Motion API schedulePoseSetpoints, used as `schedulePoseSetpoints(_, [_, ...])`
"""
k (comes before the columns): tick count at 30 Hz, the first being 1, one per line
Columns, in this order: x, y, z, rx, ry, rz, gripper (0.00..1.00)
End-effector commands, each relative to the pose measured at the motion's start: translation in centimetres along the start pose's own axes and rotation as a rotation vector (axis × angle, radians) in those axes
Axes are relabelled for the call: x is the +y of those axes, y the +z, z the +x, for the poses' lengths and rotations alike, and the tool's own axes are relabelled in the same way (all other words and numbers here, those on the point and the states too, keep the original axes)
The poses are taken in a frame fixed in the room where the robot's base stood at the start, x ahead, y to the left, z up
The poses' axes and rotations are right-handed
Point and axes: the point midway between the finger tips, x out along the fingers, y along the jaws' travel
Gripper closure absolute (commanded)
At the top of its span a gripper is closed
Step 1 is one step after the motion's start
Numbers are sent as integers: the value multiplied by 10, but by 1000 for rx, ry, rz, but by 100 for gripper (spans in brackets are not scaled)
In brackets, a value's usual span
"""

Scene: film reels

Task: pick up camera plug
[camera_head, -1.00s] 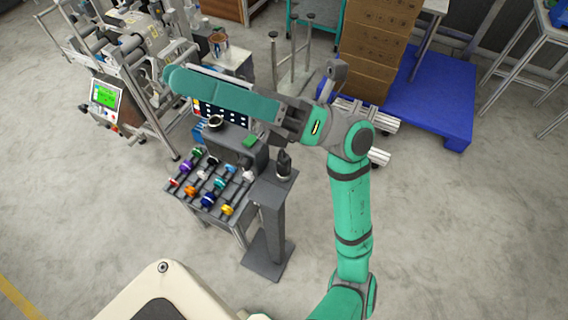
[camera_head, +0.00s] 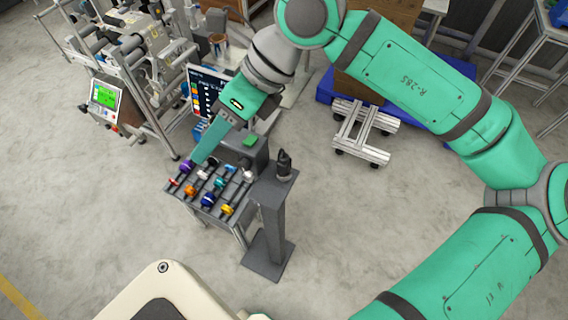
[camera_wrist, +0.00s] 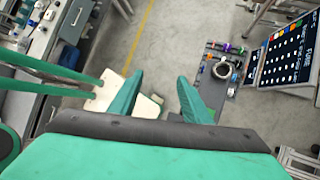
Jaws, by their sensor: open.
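The only plug-like thing I make out is a small black upright object (camera_head: 284,164) on top of a grey post (camera_head: 270,208) in the head view. I cannot tell for sure that it is the camera plug. My gripper (camera_head: 203,152) is above the far left part of the rack of coloured pieces, left of the black object and apart from it. In the wrist view my gripper (camera_wrist: 160,78) shows its two green fingers spread with nothing between them. I cannot make out the black object in the wrist view.
A rack (camera_head: 238,222) holds several small coloured pieces beside the post. A dark display board (camera_head: 203,90) stands behind it. A machine with a green screen (camera_head: 104,95) is at the left. A low metal frame (camera_head: 362,137) stands at the right. The floor in front is clear.

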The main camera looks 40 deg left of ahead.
Motion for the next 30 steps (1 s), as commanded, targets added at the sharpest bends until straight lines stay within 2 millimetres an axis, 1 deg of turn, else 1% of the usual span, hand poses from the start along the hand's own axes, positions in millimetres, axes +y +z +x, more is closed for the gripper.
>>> schedulePoseSetpoints(3, [-20, -24, -9, 160, -108, 25, 56])
schedulePoseSetpoints(9, [-47, -60, -36, 387, -262, 74, 56])
schedulePoseSetpoints(12, [-55, -72, -49, 468, -315, 94, 56])
schedulePoseSetpoints(17, [-61, -83, -61, 538, -361, 114, 56])
schedulePoseSetpoints(20, [-64, -89, -59, 551, -370, 118, 56])
schedulePoseSetpoints(27, [-75, -107, -32, 551, -369, 117, 56])
schedulePoseSetpoints(30, [-78, -112, -24, 550, -369, 118, 56])
